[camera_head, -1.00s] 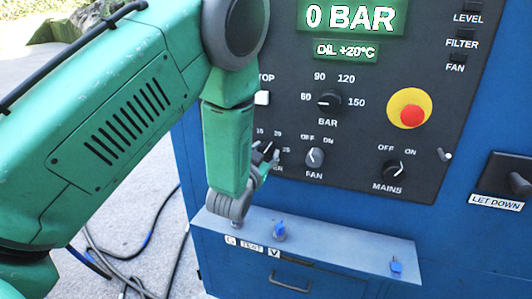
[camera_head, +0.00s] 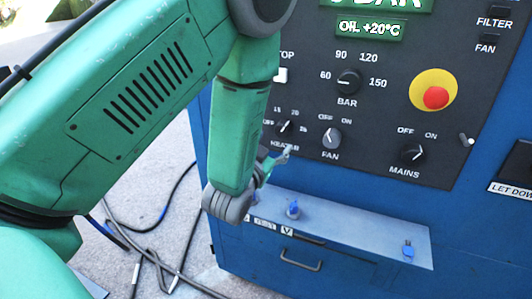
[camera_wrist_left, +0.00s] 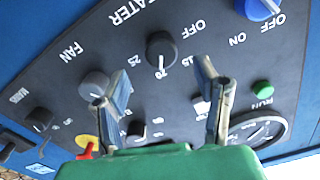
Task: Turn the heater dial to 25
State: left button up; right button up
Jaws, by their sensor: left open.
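The heater dial (camera_head: 285,127) is a small black knob at the lower left of the dark panel. It also shows in the left wrist view (camera_wrist_left: 161,49), upside down, with HEATER above it and 25 and 15 beside it. I cannot surely read its pointer; it seems to be near 20. My left gripper (camera_head: 284,154) is just below the dial in the head view. In the left wrist view its two fingers (camera_wrist_left: 164,90) are apart with nothing between them, and the dial is beyond the fingertips, not touched. My right gripper is not in view.
The fan knob (camera_head: 330,138) sits right beside the heater dial, with the BAR knob (camera_head: 348,82) above. The mains knob (camera_head: 413,153) and red emergency button (camera_head: 436,98) are further right. A ledge with blue valves (camera_head: 350,235) juts out below the panel.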

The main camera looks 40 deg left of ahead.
aim_at(280, 132)
pick_arm(q)
jog(key=v, duration=0.5)
jog(key=w+a+n+p, duration=0.1)
jog(key=w+n+p, duration=0.2)
jog(key=w, duration=0.1)
jog(key=w+a+n+p, duration=0.1)
jog(key=w+n+p, duration=0.2)
jog(key=n, duration=0.1)
jog(key=w+a+n+p, duration=0.1)
jog(key=w+n+p, duration=0.2)
jog(key=w, duration=0.1)
jog(key=shift+w+r, duration=0.15)
jog(key=shift+w, duration=0.2)
jog(key=shift+c, duration=0.4)
jog(key=c, duration=1.1)
